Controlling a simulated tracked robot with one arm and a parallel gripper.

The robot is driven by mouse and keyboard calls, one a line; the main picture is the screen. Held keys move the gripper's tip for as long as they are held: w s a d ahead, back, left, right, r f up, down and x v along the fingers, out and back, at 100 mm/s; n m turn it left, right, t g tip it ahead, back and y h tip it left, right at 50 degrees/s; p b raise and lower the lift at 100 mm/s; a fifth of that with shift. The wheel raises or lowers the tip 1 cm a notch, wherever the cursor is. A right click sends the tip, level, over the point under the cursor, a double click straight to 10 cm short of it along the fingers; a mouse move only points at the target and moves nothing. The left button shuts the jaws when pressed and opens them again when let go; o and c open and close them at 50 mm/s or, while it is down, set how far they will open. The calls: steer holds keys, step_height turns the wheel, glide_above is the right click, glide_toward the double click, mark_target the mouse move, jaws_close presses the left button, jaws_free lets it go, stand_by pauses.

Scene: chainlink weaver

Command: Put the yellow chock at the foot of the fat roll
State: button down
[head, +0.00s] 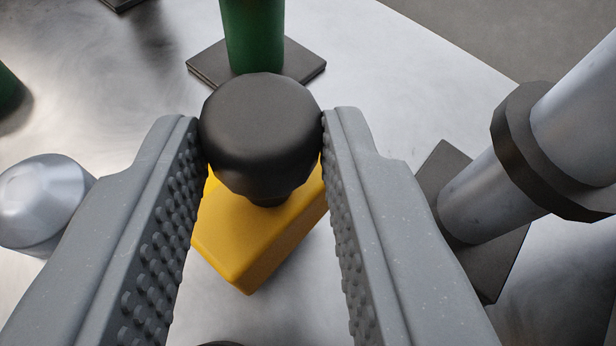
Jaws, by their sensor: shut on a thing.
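The yellow chock (262,238) is in the middle of the head view, a yellow block with a round black knob (261,130) on top. My gripper (262,135) is shut on the knob, with one studded grey finger on each side of it. The chock hangs below the fingers, and the knob hides part of its top. I cannot tell whether its underside touches the metal surface. I cannot make out a fat roll for certain in this view.
A green post (253,35) on a dark square base (304,66) stands just beyond the knob. A grey metal post with a dark collar (512,135) stands at right on a dark plate (436,168). A rounded silver piece (42,203) is at left. Bare metal surface (420,80) lies between.

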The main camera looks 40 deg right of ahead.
mark_target(264, 205)
step_height(264, 205, down, 3)
steer(key=shift+f, duration=0.1)
steer(key=c, duration=1.1)
jaws_free()
steer(key=shift+v, duration=6.05)
